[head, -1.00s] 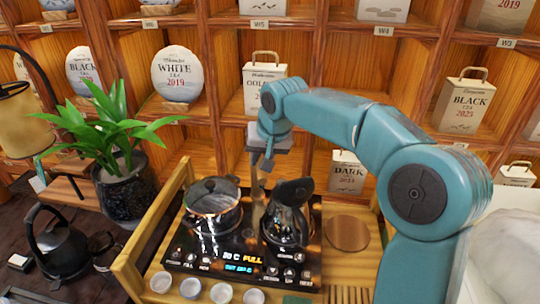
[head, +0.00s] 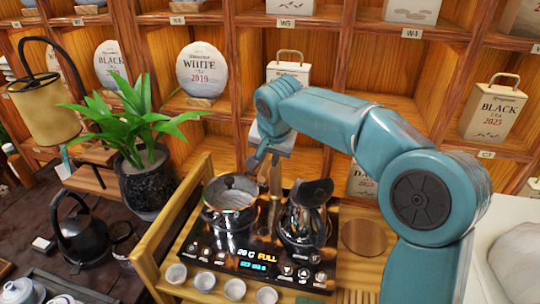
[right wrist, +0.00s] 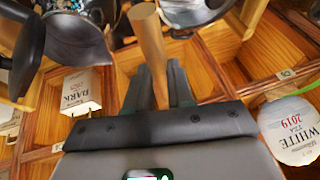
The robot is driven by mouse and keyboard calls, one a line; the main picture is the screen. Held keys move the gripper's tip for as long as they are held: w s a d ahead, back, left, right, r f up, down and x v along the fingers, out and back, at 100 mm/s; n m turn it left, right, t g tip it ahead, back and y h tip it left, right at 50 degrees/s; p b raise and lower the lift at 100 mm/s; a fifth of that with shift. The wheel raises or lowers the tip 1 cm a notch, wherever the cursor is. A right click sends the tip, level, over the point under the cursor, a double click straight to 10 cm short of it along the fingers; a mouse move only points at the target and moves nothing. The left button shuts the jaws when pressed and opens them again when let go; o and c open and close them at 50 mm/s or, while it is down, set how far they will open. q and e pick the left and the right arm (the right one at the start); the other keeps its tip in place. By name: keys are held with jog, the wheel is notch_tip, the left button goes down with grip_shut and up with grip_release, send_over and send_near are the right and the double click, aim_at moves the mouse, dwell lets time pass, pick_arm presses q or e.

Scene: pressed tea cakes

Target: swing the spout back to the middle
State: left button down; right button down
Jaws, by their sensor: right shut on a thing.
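The spout is a brown, copper-coloured tube (head: 275,183) standing behind the cooktop, between the pot and the kettle. My right gripper (head: 266,160) is shut on it near its upper part. In the right wrist view the tube (right wrist: 149,45) runs between the two dark fingers (right wrist: 158,88). Where the spout's outlet points is hard to tell, since the gripper covers its top. A lidded glass pot (head: 232,218) stands left of the spout, and a dark-topped kettle (head: 304,222) stands right of it. My left gripper is not in view.
The black cooktop (head: 259,258) has a lit display and sits in a wooden tray (head: 147,268). Several small white cups (head: 234,289) line its front. A potted plant (head: 146,185) and a black kettle (head: 80,235) stand at left. Shelves with tea cakes (head: 202,67) rise behind.

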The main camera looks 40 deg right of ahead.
jog(key=c, duration=1.4)
grip_release()
jog(key=shift+r, duration=0.15)
jog(key=o, duration=0.4)
jog(key=shift+a, duration=0.1)
jog(key=shift+s+r, duration=0.1)
jog(key=shift+s, duration=0.05)
jog(key=p+v, duration=0.1)
jog(key=v, duration=1.5)
jog(key=shift+s, duration=0.15)
